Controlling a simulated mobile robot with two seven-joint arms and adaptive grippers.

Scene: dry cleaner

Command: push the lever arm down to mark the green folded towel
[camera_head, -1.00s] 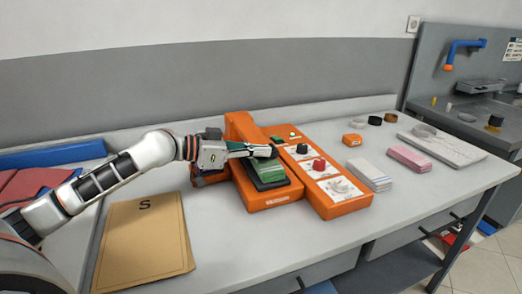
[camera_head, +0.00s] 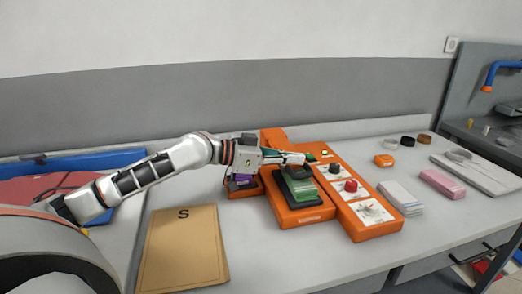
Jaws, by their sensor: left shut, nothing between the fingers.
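An orange marking machine (camera_head: 308,216) stands on the grey table. The green folded towel (camera_head: 302,189) lies on its dark pad. A dark block, which looks like the head of the lever arm (camera_head: 296,172), is over the towel's rear part; I cannot tell whether it touches. My left gripper (camera_head: 299,158) reaches in from the left, just above and behind this head. Its fingers are shut and empty. It hides part of the lever and the machine's rear. My right gripper is out of view.
A control panel with a black knob (camera_head: 335,167) and a red knob (camera_head: 351,185) adjoins on the right. A tan board marked S (camera_head: 183,250) lies at left. White (camera_head: 400,198) and pink (camera_head: 442,184) folded stacks lie farther right. Bare table is in front.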

